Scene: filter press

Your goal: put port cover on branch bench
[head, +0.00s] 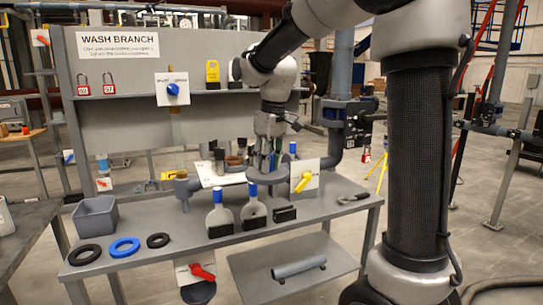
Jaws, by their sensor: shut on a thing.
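My gripper (268,160) is over the middle of the branch bench (160,217), pointing down. It is shut on the upper part of a grey round disc (257,177), which looks like the port cover. The disc is roughly level. I cannot tell whether it touches anything beneath it. The fingers hide the part they hold. The branch bench is a grey table with a back panel marked WASH BRANCH.
A grey bin (96,217), a blue ring (124,247) and two black rings stand or lie at the left. Blue-topped grey plates (219,214) stand in front of the disc. A yellow-handled valve (304,180) and a wrench (352,198) are at the right. Bare bench shows at front right.

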